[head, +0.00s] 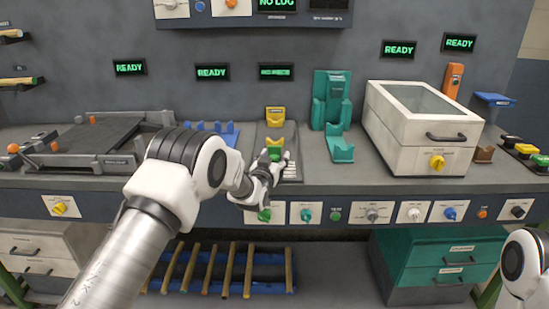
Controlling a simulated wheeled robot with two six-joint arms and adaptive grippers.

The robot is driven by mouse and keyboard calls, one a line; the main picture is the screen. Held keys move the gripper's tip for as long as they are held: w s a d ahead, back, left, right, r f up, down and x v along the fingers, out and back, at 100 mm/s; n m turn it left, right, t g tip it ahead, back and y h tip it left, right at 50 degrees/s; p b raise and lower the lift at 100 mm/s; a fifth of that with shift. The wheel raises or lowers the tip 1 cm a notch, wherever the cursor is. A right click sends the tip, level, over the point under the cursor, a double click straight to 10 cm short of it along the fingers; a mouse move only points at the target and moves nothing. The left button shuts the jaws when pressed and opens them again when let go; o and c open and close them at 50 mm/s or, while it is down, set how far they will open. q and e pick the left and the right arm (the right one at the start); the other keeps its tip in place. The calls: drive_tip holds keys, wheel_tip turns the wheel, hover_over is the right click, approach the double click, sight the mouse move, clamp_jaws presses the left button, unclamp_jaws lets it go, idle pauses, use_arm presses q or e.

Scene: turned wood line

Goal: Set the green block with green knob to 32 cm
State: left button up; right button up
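My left gripper (268,167) is over the front of a dark grey slide plate (290,135) on the bench. A small green part (274,153), which looks like a knob, shows right at its fingers; whether they touch or grip it cannot be told. Just behind it is a yellow V-shaped block (274,143), and a second yellow block (275,116) stands at the back of the plate. Pale scale-like marks (291,166) lie right of the gripper, too small to read. The green part's body is mostly hidden. My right gripper is out of view.
A teal fixture (331,98) with a teal V-block (341,151) stands right of the plate, then a white box with a glass lid (415,128). A blue rack (226,135) is on the left. Knobs (307,214) line the front panel below.

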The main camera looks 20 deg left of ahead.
use_arm(q)
drive_tip(key=shift+s, duration=0.1)
drive_tip(key=s, duration=1.1)
drive_tip(key=shift+s, duration=0.4)
drive_tip(key=shift+d, duration=0.1)
drive_tip(key=s+a+f+g+p, duration=0.15)
drive_tip(key=s+f+g, duration=0.25)
drive_tip(key=s+f, duration=0.55)
drive_tip(key=s+f+g+p, duration=0.25)
drive_tip(key=s+f, duration=0.35)
drive_tip(key=f, duration=0.6)
drive_tip(key=s+f+g, duration=0.3)
drive_tip(key=s+g, duration=0.3)
drive_tip(key=s, duration=0.9)
drive_tip(key=s+f+g, duration=0.3)
drive_tip(key=s+g, duration=0.2)
drive_tip(key=s, duration=1.1)
drive_tip(key=shift+d+f+g+h+p, duration=0.15)
drive_tip(key=shift+f+g+h+p, duration=0.15)
drive_tip(key=shift+f+g, duration=0.1)
